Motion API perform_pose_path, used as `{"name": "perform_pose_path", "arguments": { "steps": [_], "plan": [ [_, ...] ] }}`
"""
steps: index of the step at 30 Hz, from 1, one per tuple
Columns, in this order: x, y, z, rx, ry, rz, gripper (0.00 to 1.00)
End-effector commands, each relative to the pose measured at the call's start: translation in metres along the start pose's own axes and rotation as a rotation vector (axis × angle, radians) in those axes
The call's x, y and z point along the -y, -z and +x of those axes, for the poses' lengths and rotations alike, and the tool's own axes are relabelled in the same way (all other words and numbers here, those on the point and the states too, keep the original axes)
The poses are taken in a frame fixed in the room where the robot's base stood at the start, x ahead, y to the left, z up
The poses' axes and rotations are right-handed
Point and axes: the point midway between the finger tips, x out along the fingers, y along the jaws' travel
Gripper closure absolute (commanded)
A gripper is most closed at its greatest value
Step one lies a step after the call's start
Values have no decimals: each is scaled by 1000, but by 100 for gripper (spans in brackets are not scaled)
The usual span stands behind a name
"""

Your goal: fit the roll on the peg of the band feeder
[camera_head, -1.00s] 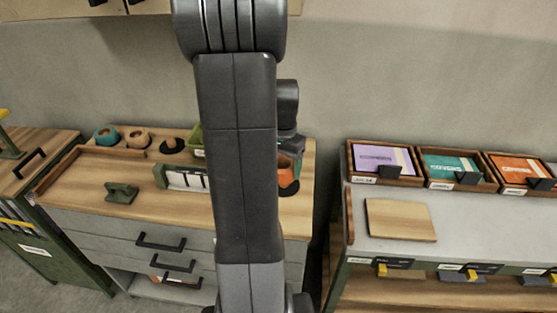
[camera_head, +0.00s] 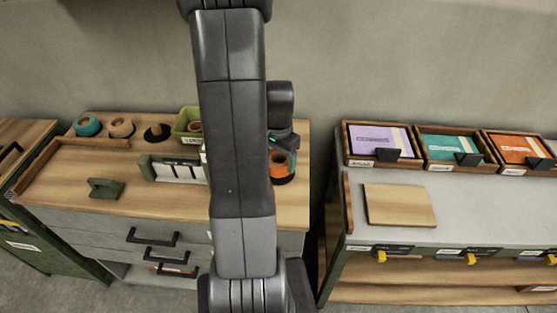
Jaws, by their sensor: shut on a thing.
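An orange roll (camera_head: 291,162) with a tan core is near the right end of the wooden-topped cabinet. My gripper (camera_head: 281,142) comes down over it from above and is shut on it; my arm hides most of the fingers. A black round base (camera_head: 285,181) shows directly under the roll. It may belong to the band feeder, but its peg does not show. I cannot tell whether the roll is seated or held just above.
A teal roll (camera_head: 87,125), a tan roll (camera_head: 121,128) and an empty black holder (camera_head: 157,133) stand at the back left. A green bin (camera_head: 186,124), a slotted rack (camera_head: 178,172) and a green handled block (camera_head: 105,189) are nearby. A grey counter (camera_head: 490,210) is at the right.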

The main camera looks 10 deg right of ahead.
Motion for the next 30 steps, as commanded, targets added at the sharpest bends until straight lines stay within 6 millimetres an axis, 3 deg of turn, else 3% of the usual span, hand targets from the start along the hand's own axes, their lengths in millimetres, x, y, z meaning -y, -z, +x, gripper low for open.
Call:
{"name": "perform_pose_path", "arguments": {
  "steps": [3,19,20,23,30],
  "plan": [
    [0,0,11,2,-2,0,50],
    [0,0,21,0,0,0,50],
    [0,0,21,0,0,0,23],
    [0,0,20,0,0,0,4],
    [0,0,19,0,0,0,4]
  ]
}}
